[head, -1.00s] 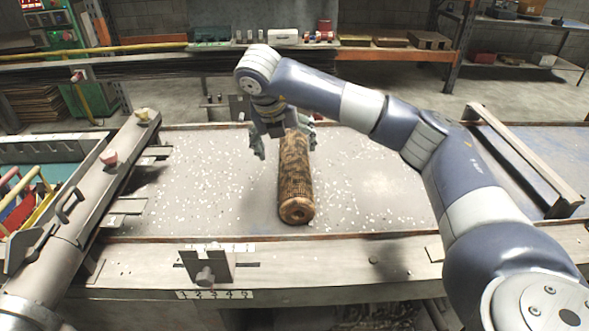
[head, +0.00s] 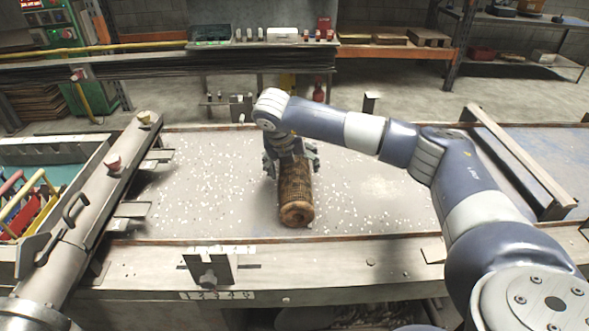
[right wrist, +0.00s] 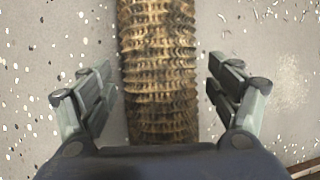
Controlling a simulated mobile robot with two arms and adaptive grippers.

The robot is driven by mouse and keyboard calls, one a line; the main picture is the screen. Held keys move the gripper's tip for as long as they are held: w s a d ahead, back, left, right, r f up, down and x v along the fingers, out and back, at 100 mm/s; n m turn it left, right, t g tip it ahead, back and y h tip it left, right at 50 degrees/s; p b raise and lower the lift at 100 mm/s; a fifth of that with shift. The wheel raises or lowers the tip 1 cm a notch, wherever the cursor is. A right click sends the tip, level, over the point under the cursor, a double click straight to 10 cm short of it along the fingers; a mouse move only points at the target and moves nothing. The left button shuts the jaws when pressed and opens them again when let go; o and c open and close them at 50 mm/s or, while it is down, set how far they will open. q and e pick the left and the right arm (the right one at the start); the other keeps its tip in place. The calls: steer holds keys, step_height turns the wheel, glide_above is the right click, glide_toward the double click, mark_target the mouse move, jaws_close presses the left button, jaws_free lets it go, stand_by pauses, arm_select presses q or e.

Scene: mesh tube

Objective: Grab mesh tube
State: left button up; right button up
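The mesh tube (head: 296,199) is a brown, rusty-looking cylinder lying on the grey table, one round end facing me. In the right wrist view the tube (right wrist: 158,60) runs down the middle, its ribbed mesh clear. My right gripper (head: 292,168) is over the far part of the tube and hides some of it. In the right wrist view its two fingers (right wrist: 160,82) are open, one on each side of the tube, with a visible gap on both sides. My left gripper does not show.
Small white chips are scattered over the grey table (head: 375,200). A slotted metal bracket (head: 210,267) stands on the front ledge. A blue-green bin (head: 65,176) with coloured handles is at left, and a raised metal rail (head: 518,160) at right. The table around the tube is otherwise clear.

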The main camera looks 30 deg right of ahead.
steer(key=c, duration=1)
steer(key=shift+o, duration=0.2)
steer(key=shift+r, duration=0.1)
